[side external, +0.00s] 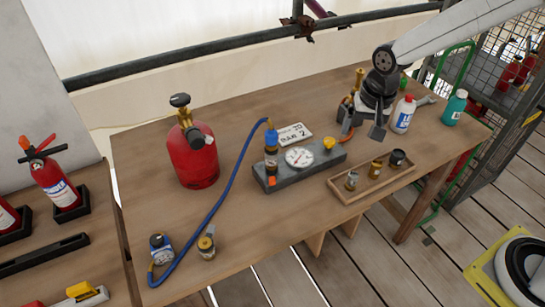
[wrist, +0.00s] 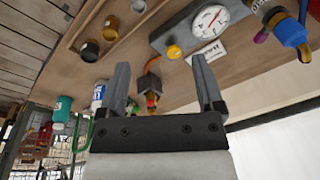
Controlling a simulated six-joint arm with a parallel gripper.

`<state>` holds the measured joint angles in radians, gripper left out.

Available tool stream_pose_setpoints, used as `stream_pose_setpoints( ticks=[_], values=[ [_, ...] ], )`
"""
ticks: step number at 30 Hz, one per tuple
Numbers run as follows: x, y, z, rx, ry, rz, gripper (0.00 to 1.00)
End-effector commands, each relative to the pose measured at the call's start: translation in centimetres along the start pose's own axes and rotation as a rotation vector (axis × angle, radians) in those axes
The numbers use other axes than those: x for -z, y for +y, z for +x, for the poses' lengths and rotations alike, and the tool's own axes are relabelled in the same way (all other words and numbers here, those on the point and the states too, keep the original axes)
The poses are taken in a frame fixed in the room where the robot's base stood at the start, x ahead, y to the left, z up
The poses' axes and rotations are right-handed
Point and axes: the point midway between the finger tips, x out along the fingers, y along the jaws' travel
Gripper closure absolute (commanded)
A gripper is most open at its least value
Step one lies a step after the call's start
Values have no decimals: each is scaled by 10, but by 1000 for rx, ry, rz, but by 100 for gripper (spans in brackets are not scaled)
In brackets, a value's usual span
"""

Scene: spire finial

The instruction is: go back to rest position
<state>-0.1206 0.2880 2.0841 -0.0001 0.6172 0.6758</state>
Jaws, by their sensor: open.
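My gripper (wrist: 160,72) is open in the wrist view, its two dark fingers spread apart. A brass and orange fitting (wrist: 150,85) shows between the fingers, beyond them; I see nothing held. In the side view my gripper (side external: 376,128) is at the right rear of the wooden table (side external: 270,240), low over the top, beside a brass fitting (side external: 346,110) and left of a white bottle (side external: 403,114). My arm partly hides what is behind it. Whether a finger touches the table or the fitting, I cannot tell.
A grey gauge block (side external: 325,165), a wooden tray (side external: 345,197) with several small fittings, a red cylinder (side external: 192,160) and a blue hose (side external: 235,175) are on the table. A teal bottle (side external: 454,108) stands at right.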

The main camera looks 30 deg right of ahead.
Motion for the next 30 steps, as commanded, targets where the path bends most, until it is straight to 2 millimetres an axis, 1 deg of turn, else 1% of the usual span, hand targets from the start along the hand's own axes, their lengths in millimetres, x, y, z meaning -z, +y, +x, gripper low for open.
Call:
stream_pose_setpoints(
  ticks=[1, 6, 9, 13, 15, 19, 30],
  values=[
    [-7, 13, -2, 3, 8, -48, 14],
    [-31, 50, -2, 10, 36, -242, 14],
    [-46, 70, -1, 10, 52, -349, 14],
    [-63, 90, 0, 8, 70, -460, 14],
    [-69, 97, 1, 7, 76, -503, 14],
    [-76, 104, 1, 5, 83, -548, 14],
    [-77, 105, 2, 5, 84, -558, 14]
  ],
)
